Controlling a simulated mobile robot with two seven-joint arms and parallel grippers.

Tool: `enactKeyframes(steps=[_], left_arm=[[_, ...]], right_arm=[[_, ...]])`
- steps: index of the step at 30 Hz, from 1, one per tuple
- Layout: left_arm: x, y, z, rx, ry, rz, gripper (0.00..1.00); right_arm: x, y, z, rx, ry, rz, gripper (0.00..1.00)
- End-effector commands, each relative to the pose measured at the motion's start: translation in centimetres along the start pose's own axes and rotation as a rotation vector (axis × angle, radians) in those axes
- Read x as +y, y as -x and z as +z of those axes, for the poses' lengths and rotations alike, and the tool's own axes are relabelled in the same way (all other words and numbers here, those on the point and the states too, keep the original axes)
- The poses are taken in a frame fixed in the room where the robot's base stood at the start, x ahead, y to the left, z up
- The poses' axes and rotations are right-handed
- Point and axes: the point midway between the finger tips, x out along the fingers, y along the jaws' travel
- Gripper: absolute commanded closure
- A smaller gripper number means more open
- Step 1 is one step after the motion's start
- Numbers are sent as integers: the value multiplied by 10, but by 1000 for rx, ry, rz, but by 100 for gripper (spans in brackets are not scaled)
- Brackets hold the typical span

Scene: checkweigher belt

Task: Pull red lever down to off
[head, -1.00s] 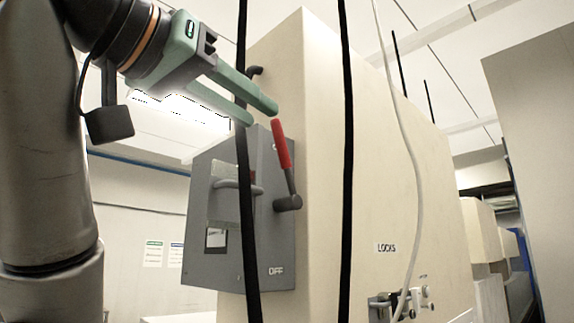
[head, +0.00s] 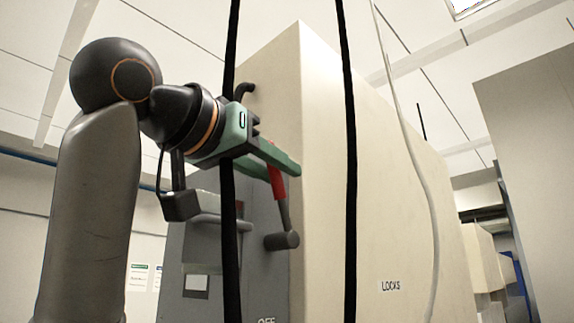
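The red lever (head: 278,186) is on the grey switch box (head: 262,275), with its red grip up and its dark arm running down to a round pivot. The lever stands nearly upright, leaning slightly left at its top. My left gripper (head: 279,168) has its green fingers at the upper part of the red grip, overlapping it in the view. Part of the grip is hidden by the fingers. I cannot tell whether they are closed on it. The "OFF" label (head: 266,321) is cut by the lower picture edge. My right gripper is out of view.
The box is on a tall cream cabinet (head: 390,190) marked "LOCKS". Black vertical cables (head: 350,200) and a white cable (head: 420,170) hang in front.

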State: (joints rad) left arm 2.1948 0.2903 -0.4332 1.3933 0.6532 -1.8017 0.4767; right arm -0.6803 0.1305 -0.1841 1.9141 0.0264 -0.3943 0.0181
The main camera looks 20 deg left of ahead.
Motion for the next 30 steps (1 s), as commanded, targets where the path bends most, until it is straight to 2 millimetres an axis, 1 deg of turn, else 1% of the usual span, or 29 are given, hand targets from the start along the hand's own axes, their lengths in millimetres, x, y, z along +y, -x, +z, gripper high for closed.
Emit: enactKeyframes(steps=[1,6,10,17,26,30], left_arm=[[0,-9,-1,-4,1,-1,67],[0,-26,-1,-1,0,-1,67],[0,-31,0,0,0,-1,67],[0,-31,0,0,0,-1,67],[0,-31,0,0,0,0,99],[0,-31,0,0,0,0,100]], right_arm=[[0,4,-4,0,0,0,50],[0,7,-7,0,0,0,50],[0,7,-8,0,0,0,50],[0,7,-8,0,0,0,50],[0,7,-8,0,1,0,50],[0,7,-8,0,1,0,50]])
